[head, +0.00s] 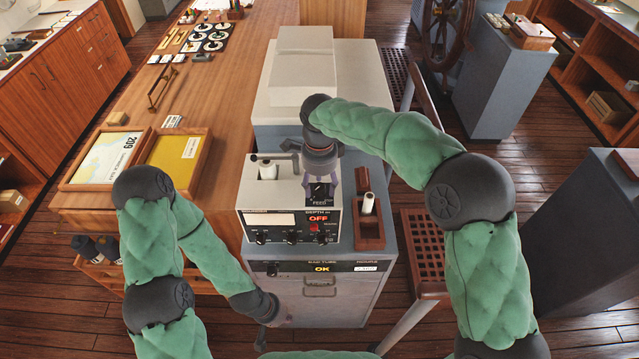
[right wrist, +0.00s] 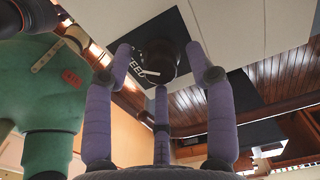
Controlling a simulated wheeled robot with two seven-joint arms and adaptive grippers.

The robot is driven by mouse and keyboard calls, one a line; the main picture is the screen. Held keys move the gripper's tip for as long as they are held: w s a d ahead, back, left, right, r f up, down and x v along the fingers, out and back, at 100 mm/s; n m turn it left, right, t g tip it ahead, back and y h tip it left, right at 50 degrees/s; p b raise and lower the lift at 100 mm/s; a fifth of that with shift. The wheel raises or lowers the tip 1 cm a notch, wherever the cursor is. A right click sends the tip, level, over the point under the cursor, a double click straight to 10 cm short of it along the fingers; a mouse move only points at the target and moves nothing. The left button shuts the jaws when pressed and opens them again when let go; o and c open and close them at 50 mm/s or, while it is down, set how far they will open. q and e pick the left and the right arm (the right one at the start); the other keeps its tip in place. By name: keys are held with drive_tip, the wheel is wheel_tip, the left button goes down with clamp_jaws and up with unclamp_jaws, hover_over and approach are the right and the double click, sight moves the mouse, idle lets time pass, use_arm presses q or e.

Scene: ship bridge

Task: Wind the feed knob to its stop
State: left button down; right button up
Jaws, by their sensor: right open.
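The feed knob (right wrist: 160,52) is dark and round, on a black plate (right wrist: 122,58) lettered FEED in the right wrist view. A pale line shows near the knob's edge. My right gripper (right wrist: 160,66) has its three purple fingers spread, with the fingertips close around the knob; I cannot tell whether any touch it. In the head view my right gripper (head: 320,165) points down over the FEED plate (head: 320,192) and hides the knob. My left gripper (head: 284,319) is low in front of the cabinet, away from the knob; its fingers are too small to read.
The grey instrument panel (head: 258,217) has a paper roll (head: 268,171), several small knobs and a red OFF display. A wooden holder with a white cylinder (head: 368,204) stands right of it. The cabinet front (head: 320,300) shows OK. A wooden table (head: 226,90) lies left.

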sight(319, 186)
wheel_tip(319, 186, up, 12)
idle(0.6)
drive_tip(key=shift+f, duration=0.1)
